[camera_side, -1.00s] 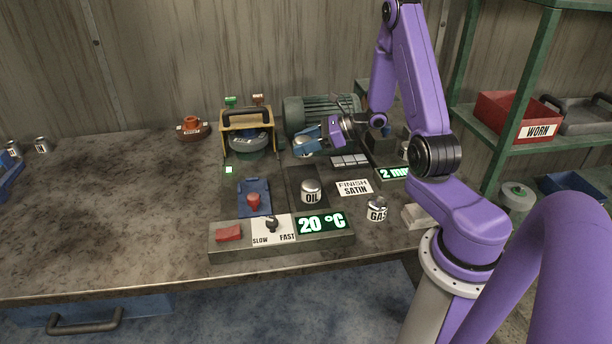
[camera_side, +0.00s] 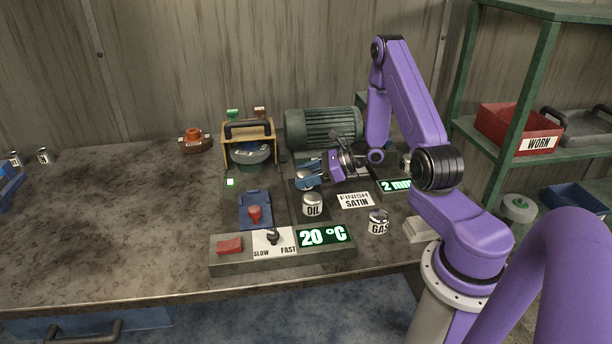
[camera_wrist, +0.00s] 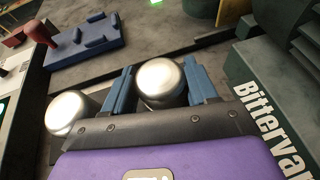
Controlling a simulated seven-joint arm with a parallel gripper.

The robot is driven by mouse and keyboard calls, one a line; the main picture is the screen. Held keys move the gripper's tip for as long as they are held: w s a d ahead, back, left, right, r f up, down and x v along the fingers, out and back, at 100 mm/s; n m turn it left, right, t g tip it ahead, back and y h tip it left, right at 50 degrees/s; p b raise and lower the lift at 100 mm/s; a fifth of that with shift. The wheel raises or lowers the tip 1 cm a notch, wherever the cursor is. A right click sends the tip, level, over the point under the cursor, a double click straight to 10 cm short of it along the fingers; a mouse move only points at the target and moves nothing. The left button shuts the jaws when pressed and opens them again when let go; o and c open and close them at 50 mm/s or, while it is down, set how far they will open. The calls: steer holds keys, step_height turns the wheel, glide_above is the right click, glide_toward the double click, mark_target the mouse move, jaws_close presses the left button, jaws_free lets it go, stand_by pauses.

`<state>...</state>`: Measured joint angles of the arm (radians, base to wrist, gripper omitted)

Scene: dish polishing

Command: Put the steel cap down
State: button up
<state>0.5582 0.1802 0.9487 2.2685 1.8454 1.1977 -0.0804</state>
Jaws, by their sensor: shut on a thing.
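The steel cap (camera_wrist: 161,82) is a shiny round-topped piece between the two blue fingers of my gripper in the wrist view. My gripper (camera_wrist: 160,88) is shut on it.
The green motor (camera_side: 325,127) and yellow-framed press (camera_side: 248,145) stand behind. A blue holder (camera_side: 255,209) with a red knob is left. The bench's left side is mostly clear.

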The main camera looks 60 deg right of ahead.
steer(key=shift+f, duration=0.15)
steer(key=o, duration=1.3)
